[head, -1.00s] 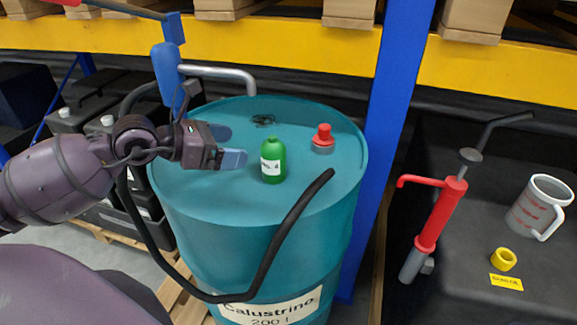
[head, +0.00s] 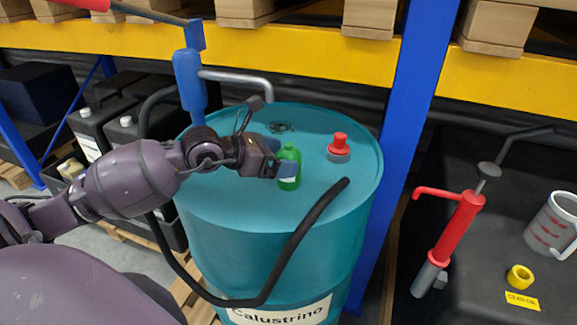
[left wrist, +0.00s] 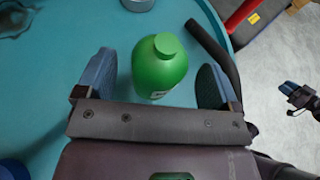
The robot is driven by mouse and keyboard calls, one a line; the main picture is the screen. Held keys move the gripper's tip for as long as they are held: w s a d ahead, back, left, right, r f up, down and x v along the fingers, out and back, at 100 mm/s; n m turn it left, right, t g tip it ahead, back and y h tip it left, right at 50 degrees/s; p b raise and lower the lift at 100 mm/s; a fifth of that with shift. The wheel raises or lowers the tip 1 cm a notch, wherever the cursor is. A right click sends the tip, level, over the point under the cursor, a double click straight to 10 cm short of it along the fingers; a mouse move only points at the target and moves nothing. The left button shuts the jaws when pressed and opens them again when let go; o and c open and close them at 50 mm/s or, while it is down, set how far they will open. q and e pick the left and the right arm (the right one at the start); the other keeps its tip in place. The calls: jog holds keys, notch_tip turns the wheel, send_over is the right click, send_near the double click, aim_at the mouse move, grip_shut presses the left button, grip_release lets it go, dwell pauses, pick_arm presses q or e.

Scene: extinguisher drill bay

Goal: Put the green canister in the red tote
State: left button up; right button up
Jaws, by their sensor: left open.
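The green canister (head: 290,155) stands upright on the lid of the teal drum (head: 235,205). My left gripper (head: 283,163) is open at the canister, low over the lid. In the left wrist view the canister (left wrist: 158,62) is between the two spread fingers, with a gap on each side. A finger covers part of the canister in the head view. What looks like my right gripper (left wrist: 297,95) shows small at the right of the left wrist view; its jaws are too small to tell. I cannot make out a red tote for certain.
A red-capped bung (head: 339,147) sits on the lid right of the canister. A black hose (head: 305,235) curves across the drum's front. A blue rack post (head: 398,130) rises behind.

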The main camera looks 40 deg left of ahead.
pick_arm(q)
jog(key=shift+x, duration=1.2)
